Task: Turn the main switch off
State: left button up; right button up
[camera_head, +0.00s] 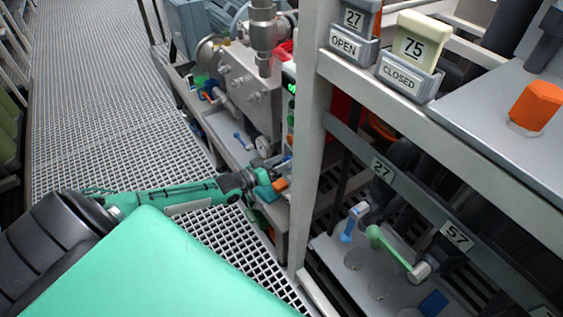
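A narrow control panel (289,112) shows edge-on behind the light grey post, with a lit green indicator (292,88) on it. The post hides much of the panel, and I cannot make out the main switch for certain. My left arm reaches in from the left, and my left gripper (268,181) is at the lower part of the machine, below the panel and left of the post. Small coloured parts crowd around its fingertips, so I cannot tell whether it is open or touching anything. My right gripper is not in view.
The light grey post (307,130) stands close right of my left gripper. A rack holds signs reading OPEN (344,45) and CLOSED (398,76). Below are a blue handle (349,224) and a green handle (392,246). The grating floor (100,110) is clear at left.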

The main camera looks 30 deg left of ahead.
pick_arm(q)
jog(key=p+v, duration=0.1)
jog(key=v, duration=1.3)
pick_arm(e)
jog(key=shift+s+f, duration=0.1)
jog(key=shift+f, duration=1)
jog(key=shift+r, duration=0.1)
